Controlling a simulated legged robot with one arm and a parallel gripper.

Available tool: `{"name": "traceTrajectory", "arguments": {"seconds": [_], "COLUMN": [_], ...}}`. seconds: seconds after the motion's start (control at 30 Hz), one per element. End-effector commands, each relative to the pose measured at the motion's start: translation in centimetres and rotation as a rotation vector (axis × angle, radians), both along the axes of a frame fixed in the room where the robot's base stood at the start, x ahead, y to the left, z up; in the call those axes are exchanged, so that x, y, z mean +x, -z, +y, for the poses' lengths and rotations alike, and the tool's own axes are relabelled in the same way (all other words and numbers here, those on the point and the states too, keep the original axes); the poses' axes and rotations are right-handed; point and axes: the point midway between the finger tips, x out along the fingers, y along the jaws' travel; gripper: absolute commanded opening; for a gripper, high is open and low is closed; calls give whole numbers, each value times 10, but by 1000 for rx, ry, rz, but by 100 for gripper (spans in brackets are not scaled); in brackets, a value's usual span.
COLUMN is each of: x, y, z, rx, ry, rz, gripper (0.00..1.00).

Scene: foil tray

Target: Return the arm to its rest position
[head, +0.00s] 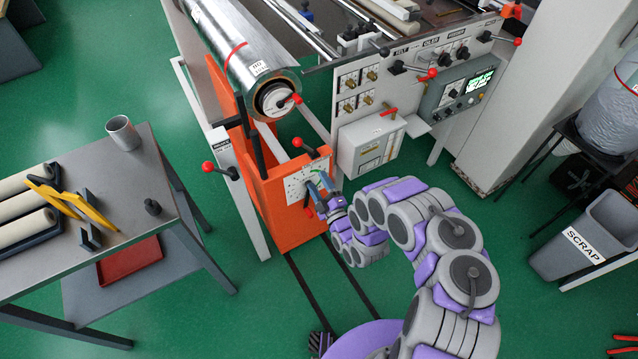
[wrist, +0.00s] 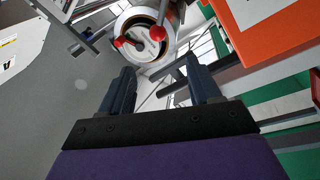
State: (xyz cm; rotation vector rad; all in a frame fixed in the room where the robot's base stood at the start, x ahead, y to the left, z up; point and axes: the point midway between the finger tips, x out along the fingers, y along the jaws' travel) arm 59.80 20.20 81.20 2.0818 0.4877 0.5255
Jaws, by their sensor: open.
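My arm, purple and grey, reaches from the bottom right of the head view toward the orange machine stand. My gripper (head: 322,193) is in front of the white dial plate (head: 303,181) on that stand. In the wrist view my gripper (wrist: 160,88) shows two dark fingers spread apart with nothing between them. Beyond the fingertips is the end of a roll (wrist: 145,38) with red-knobbed levers. I cannot tell from the head view whether a finger touches the dial plate.
The orange stand (head: 262,190) and a red-knobbed lever (head: 222,171) are close to my gripper. A grey control box (head: 370,147) is just above my arm. A table (head: 140,205) with a metal cup (head: 122,132) stands left. A scrap bin (head: 590,238) is right. Green floor is open between.

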Motion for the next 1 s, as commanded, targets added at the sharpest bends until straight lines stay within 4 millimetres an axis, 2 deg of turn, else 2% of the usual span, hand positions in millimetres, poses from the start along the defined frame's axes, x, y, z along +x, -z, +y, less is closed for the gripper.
{"name": "traceTrajectory", "arguments": {"seconds": [0.5, 0.67, 0.83, 1.0], "x": [0, 10, 43, 75], "y": [0, 0, -3, -18], "z": [0, -9, -42, -91], "rx": [-1, -34, -146, -250], "ry": [0, 3, 37, 121], "rz": [1, 30, 146, 296], "gripper": [62, 62, 62, 62]}}
